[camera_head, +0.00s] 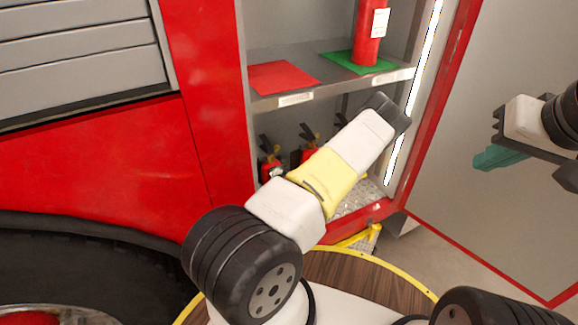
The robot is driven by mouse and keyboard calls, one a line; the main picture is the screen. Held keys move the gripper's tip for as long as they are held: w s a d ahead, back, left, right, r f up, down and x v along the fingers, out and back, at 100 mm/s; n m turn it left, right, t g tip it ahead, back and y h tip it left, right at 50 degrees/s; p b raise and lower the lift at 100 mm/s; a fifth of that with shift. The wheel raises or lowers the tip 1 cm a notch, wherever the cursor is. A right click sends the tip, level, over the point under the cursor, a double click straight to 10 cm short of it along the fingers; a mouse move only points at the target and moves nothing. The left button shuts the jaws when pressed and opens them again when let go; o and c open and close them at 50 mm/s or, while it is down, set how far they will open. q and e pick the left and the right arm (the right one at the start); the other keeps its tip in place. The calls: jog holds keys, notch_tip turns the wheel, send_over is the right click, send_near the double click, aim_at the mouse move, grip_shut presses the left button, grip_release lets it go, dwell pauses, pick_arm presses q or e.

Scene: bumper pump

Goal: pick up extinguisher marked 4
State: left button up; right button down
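A large red extinguisher (366,42) stands upright on a green mat (356,63) on the upper shelf. It has a white label too small to read, and its top is cut off. Several smaller red extinguishers with black handles, including one at the left (268,168) and one beside it (307,155), stand in the lower compartment, partly hidden by my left arm. No number 4 is readable. My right gripper (497,158), with teal fingertips, is at the right before the open door, away from the extinguishers; its opening is unclear. My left gripper is hidden or out of view.
A red mat (283,77) lies bare on the upper shelf (330,88). A yellow step (358,240) is below the compartment. The red truck side and a black tyre (70,265) are at the left.

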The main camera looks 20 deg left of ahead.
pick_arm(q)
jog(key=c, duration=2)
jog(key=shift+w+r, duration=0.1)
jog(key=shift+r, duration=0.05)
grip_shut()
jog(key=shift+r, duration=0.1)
